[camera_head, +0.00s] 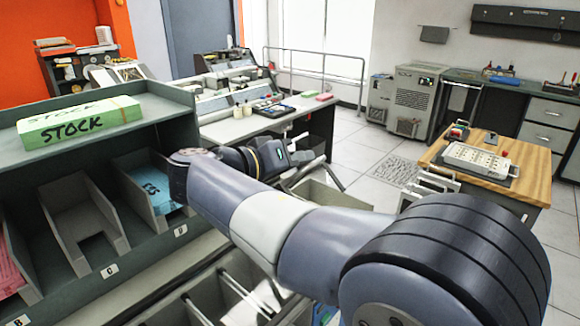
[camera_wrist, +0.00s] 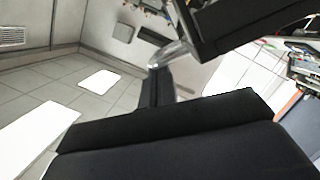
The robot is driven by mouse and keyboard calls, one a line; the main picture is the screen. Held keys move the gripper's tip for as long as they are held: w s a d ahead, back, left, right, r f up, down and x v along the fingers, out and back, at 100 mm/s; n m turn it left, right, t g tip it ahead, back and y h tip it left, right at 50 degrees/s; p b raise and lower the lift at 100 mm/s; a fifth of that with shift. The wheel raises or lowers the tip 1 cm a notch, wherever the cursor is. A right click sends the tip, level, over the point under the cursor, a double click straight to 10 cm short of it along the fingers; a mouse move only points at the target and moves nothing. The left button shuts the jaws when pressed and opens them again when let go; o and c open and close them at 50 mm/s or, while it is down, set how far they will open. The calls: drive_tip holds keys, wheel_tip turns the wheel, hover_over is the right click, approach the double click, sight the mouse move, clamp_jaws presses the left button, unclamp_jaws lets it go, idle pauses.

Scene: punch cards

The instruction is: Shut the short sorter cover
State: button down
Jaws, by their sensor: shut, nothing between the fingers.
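My gripper (camera_head: 298,156) is at the end of my arm, in front of the worktable in the head view. It is shut and appears to hold nothing. Large black shapes fill much of the wrist view, and a shiny rounded piece (camera_wrist: 170,54) shows between them. A long grey machine with rows of pockets (camera_head: 222,98) stands on the worktable behind my arm. Another slotted grey unit (camera_head: 235,292) is low in the foreground, partly hidden by my arm. I cannot tell which part is the short sorter cover, or how far it is open.
A grey pigeonhole rack (camera_head: 72,250) with labelled slots stands at the left, with a green STOCK box (camera_head: 80,122) on top. A wooden-topped table (camera_head: 538,178) with a white device (camera_head: 478,160) stands at the right. Tiled floor (camera_head: 345,155) is open between.

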sight(328, 202)
drive_tip(key=s+d+f+m+b, duration=0.1)
drive_tip(key=f+b, duration=0.1)
drive_tip(key=b, duration=0.2)
drive_tip(key=s+d+f+m+b, duration=0.1)
drive_tip(key=s+d+f+b, duration=0.1)
drive_tip(key=b, duration=0.2)
drive_tip(key=s+d+f+m+y+b, duration=0.1)
drive_tip(key=d+f+b, duration=0.1)
drive_tip(key=b, duration=0.2)
drive_tip(key=shift+s+f+t+b, duration=0.3)
drive_tip(key=shift+s+f+b, duration=0.05)
drive_tip(key=shift+s, duration=0.05)
drive_tip(key=s+d+f+m+t+y+b, duration=0.1)
drive_tip(key=s+d+f+m+b, duration=0.2)
drive_tip(key=f+b, duration=0.5)
drive_tip(key=m+b, duration=0.1)
drive_tip(key=b, duration=0.6)
drive_tip(key=shift+s+d+f, duration=0.3)
drive_tip(key=shift+s+f, duration=0.05)
drive_tip(key=shift+f, duration=0.05)
